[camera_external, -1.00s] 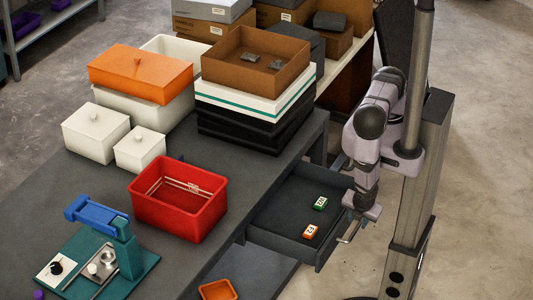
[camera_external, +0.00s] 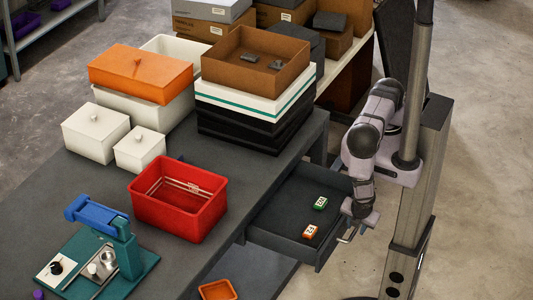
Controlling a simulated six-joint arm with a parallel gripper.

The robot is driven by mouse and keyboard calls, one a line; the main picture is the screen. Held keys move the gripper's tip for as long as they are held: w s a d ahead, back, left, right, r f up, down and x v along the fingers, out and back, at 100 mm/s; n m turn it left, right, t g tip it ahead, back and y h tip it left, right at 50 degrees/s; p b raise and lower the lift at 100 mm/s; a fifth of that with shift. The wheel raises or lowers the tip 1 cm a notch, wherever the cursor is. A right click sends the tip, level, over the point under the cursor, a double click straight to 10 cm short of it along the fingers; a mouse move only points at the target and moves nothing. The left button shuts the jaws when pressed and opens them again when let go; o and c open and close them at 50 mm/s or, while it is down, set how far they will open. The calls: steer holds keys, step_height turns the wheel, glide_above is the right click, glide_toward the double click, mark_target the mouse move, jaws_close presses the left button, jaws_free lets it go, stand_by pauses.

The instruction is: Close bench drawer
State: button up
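The bench drawer (camera_external: 283,247) is a dark grey drawer pulled out from the bench (camera_external: 62,200). Inside it lie a green labelled block (camera_external: 320,203) and an orange labelled block (camera_external: 310,231). My gripper (camera_external: 345,238) is low at the drawer's outer front edge, on its right side. I cannot tell whether it touches the drawer front. The fingers are small and partly hidden by the wrist, so their opening is unclear.
A red bin (camera_external: 180,225) stands on the bench near the drawer. A stack of boxes (camera_external: 255,110) stands behind it. An orange tray (camera_external: 217,290) sits below the bench top, left of the drawer. The floor to the right is clear.

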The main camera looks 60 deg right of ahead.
steer(key=shift+f, duration=0.1)
stand_by(0.3)
jaws_close()
steer(key=shift+w, duration=0.1)
steer(key=p, duration=0.2)
glide_above(285, 212)
steer(key=s, duration=0.2)
steer(key=shift+w+a, duration=0.1)
steer(key=shift+w, duration=0.8)
steer(key=shift+w+a, duration=0.1)
jaws_free()
